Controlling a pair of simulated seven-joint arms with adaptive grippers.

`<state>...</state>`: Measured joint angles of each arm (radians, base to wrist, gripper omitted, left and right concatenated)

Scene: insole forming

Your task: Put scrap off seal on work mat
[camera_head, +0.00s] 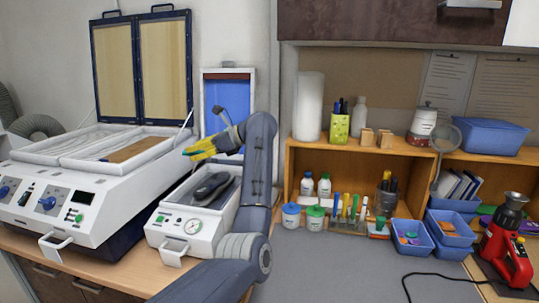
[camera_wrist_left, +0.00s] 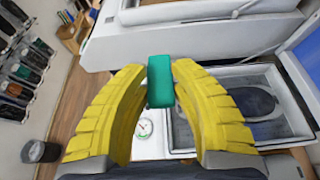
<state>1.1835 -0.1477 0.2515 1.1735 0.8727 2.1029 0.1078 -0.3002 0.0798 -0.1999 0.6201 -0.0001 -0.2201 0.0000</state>
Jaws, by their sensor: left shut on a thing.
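My left gripper (camera_head: 203,148) is above the small white forming press. In the left wrist view, its yellow fingers (camera_wrist_left: 160,88) are closed on a small green block (camera_wrist_left: 160,72), which looks like the scrap. The block is held clear of the press. The press's light rim (camera_wrist_left: 178,130), where the seal would sit, shows beside the fingers. A dark insole form (camera_head: 212,187) lies inside the press. The grey surface (camera_head: 340,272) at the front looks like the work mat. My left arm hides part of the press's right side. My right gripper is not in view.
A large white machine (camera_head: 70,205) with a raised framed lid stands left of the press. A wooden shelf (camera_head: 290,170) with bottles and tools stands at the back right. Blue bins (camera_head: 410,237) and a red device (camera_head: 508,255) stand at right. The grey surface's front is mostly clear.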

